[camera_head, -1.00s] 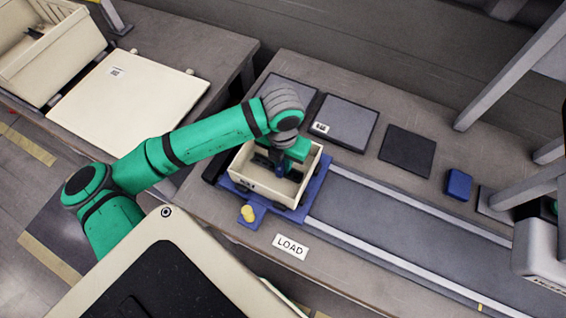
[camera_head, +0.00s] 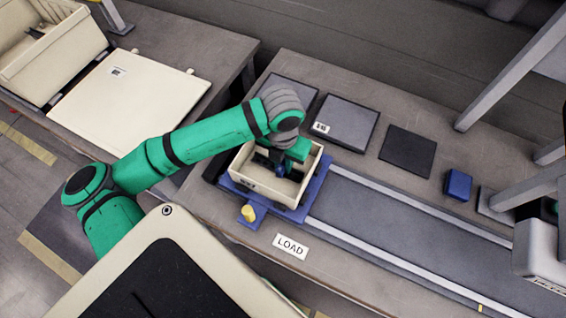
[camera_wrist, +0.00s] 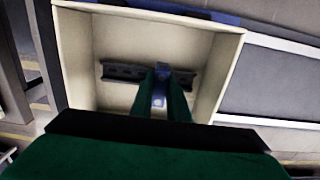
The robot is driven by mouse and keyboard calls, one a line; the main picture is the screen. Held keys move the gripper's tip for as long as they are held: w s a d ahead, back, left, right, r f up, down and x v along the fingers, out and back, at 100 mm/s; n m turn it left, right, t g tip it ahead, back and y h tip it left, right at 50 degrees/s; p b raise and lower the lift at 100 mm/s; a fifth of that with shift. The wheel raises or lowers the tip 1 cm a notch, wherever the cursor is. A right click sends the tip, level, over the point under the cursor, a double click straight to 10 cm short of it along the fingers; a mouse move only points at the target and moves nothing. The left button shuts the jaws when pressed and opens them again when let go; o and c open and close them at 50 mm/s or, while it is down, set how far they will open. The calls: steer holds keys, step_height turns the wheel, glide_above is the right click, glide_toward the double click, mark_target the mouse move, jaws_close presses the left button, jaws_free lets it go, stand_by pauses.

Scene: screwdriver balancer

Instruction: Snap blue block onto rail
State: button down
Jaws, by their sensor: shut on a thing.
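My gripper (camera_wrist: 162,92) is shut on a small blue block (camera_wrist: 160,88), which shows between the two fingers in the wrist view. The fingers reach down into a cream open-topped bin (camera_wrist: 85,45). A dark slotted rail (camera_wrist: 121,72) lies across the bin's floor. The block is at the rail, in line with its middle, and the fingers cover part of both. I cannot tell whether the block is seated on the rail. In the head view my gripper (camera_head: 282,170) is inside the bin (camera_head: 308,180), and the block is hard to make out.
The bin stands on a blue carrier (camera_head: 316,188) at the left end of a grey track (camera_head: 400,225). A yellow knob (camera_head: 248,213) and a LOAD label (camera_head: 290,246) are in front. Another blue block (camera_head: 458,185) and dark pads (camera_head: 407,151) lie on the bench behind.

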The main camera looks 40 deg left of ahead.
steer(key=c, duration=1.7)
jaws_free()
steer(key=shift+d+f, duration=0.15)
steer(key=shift+f, duration=0.6)
steer(key=shift+o, duration=0.4)
step_height(320, 180, up, 12)
steer(key=shift+s+r, duration=0.1)
steer(key=shift+r, duration=0.05)
steer(key=shift+r, duration=0.1)
step_height(320, 180, up, 6)
steer(key=shift+r, duration=0.25)
